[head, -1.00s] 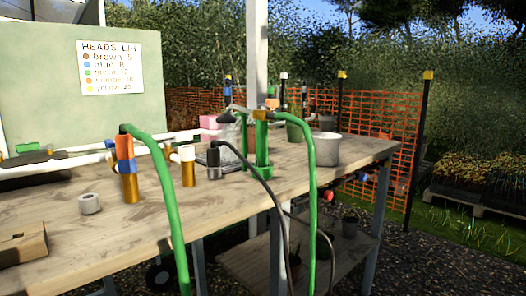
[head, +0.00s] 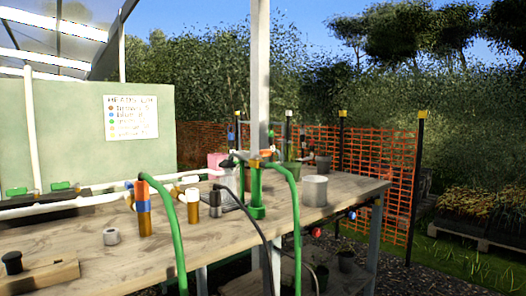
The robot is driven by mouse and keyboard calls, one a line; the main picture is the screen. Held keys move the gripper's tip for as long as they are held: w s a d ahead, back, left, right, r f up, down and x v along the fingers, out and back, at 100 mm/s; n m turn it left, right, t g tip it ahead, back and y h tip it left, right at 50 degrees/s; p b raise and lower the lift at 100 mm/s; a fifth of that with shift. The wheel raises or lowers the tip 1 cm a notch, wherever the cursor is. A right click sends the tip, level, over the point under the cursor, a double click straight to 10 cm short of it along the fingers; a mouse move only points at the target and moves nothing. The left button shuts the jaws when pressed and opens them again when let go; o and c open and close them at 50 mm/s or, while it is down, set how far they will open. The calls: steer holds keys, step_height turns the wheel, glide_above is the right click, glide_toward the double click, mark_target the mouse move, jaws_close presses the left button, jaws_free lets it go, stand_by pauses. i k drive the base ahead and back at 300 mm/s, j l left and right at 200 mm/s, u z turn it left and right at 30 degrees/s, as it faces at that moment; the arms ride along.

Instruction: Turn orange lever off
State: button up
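A small orange piece (head: 266,153) sits at the top of an upright green pipe fitting (head: 257,190) on the wooden bench. It may be the orange lever, but it is too small to tell its setting. A green hose (head: 296,215) arches from this fitting down over the bench's front edge. Another upright fitting (head: 143,208), with orange, blue and brass-coloured bands, stands to the left with its own green hose (head: 178,235). My gripper is not in view.
The wooden bench (head: 90,262) fills the lower left and middle. A red knob (head: 316,232) and a blue knob (head: 350,215) show below the front edge. Orange mesh fencing (head: 390,190) stands behind.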

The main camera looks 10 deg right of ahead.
mark_target(265, 153)
steer(key=i+l+u, duration=0.1)
steer(key=i+l, duration=0.2)
steer(key=i+l+u, duration=0.1)
steer(key=i+l, duration=0.2)
steer(key=l, duration=0.2)
steer(key=i+l+u, duration=0.1)
steer(key=i+l, duration=0.2)
steer(key=l, duration=0.1)
